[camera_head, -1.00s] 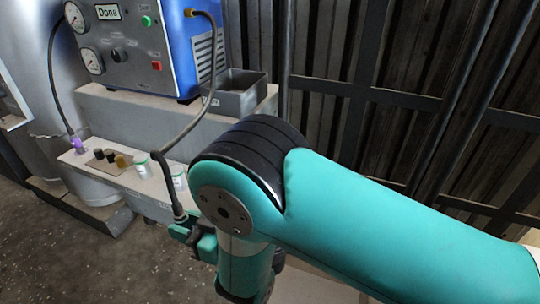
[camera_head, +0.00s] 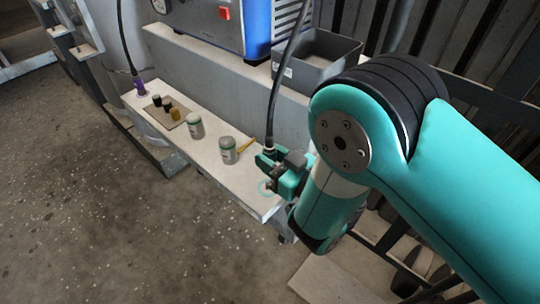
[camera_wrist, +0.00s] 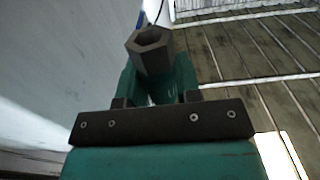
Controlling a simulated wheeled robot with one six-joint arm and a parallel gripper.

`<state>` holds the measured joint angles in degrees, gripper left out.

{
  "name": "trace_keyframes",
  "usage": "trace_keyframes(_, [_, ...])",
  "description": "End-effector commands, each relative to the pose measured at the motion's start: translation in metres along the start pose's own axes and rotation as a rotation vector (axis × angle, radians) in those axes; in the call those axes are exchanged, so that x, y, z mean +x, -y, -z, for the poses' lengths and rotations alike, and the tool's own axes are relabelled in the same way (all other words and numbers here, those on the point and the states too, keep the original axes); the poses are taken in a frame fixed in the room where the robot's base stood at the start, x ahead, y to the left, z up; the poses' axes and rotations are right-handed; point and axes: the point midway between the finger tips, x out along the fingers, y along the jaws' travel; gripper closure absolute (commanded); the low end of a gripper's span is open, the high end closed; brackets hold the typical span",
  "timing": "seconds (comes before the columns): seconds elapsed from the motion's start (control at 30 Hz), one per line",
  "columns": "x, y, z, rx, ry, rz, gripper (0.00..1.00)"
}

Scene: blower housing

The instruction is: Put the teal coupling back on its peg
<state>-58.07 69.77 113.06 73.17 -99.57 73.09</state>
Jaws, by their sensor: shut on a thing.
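My gripper (camera_head: 279,172) is shut on the end of a dark hose (camera_head: 275,95), beside the right end of a pale ledge. In the wrist view, a grey hexagonal fitting (camera_wrist: 151,48) with an open bore stands between the teal fingers of my gripper (camera_wrist: 156,88). I take it as the coupling; its teal marking cannot be told apart from my teal fingers.
The pale ledge (camera_head: 215,180) carries two lidded jars (camera_head: 195,126), a small board with several dark and amber pieces, and a purple coupling (camera_head: 140,88) on another hose. A grey bin (camera_head: 318,62) and a blue machine (camera_head: 225,22) stand behind. Open floor lies in front.

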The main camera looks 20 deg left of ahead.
Motion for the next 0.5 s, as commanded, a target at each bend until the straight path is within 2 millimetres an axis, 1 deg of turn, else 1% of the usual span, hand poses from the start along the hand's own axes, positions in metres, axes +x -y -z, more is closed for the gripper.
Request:
trace_keyframes(0.03, [0.002,0.003,-0.007,0.0,-0.001,0.005,0.98])
trace_keyframes(0.1, [0.003,0.004,-0.013,-0.001,-0.001,0.008,0.98])
trace_keyframes(0.47, [0.003,0.004,-0.039,-0.001,-0.001,0.008,0.98])
trace_keyframes(0.5, [0.003,0.004,-0.039,0.0,-0.002,0.008,0.98])
